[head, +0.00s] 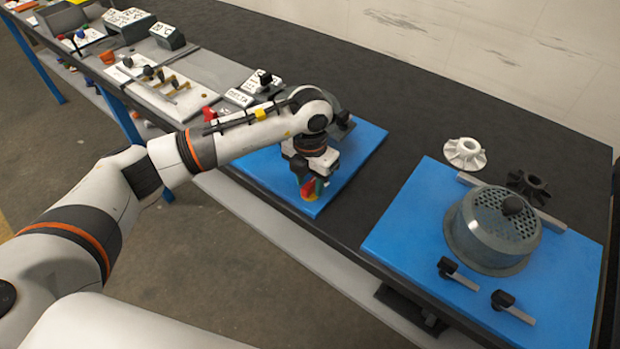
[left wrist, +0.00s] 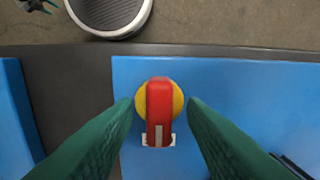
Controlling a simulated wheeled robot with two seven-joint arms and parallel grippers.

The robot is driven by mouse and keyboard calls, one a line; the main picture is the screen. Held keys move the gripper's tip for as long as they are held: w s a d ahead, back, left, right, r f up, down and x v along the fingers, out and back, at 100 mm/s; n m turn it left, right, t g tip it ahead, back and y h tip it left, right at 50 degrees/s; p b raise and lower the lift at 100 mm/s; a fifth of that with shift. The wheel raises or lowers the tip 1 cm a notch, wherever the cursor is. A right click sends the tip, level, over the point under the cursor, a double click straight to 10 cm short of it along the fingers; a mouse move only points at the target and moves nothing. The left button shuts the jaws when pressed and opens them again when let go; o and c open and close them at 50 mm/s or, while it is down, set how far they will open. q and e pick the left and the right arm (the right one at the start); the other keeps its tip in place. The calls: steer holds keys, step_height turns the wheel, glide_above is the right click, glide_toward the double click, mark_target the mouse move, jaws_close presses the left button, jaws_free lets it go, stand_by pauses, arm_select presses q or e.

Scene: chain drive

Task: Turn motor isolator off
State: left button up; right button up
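The motor isolator (left wrist: 160,97) has a red bar handle on a yellow round plate, on a blue board (left wrist: 250,85). In the left wrist view the handle runs straight up and down, with a white mark at its lower end and a white label patch below. My left gripper (left wrist: 160,104) is open, with one green finger on each side of the handle and a visible gap on both sides. In the head view the left gripper (head: 314,187) points down at the isolator near the board's front edge, and partly hides it.
A second blue board (head: 400,232) at right carries a grey perforated cover (head: 494,230) and two black-knobbed pieces. White (head: 465,153) and black (head: 528,186) finned parts stand behind. Several other items fill the bench at far left. Small green tips (left wrist: 36,5), possibly my right gripper, show at the wrist view's top left.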

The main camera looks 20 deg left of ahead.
mark_target(310, 183)
arm_select(q)
step_height(310, 183, up, 12)
steer(key=b, duration=0.2)
steer(key=shift+b, duration=0.3)
stand_by(0.3)
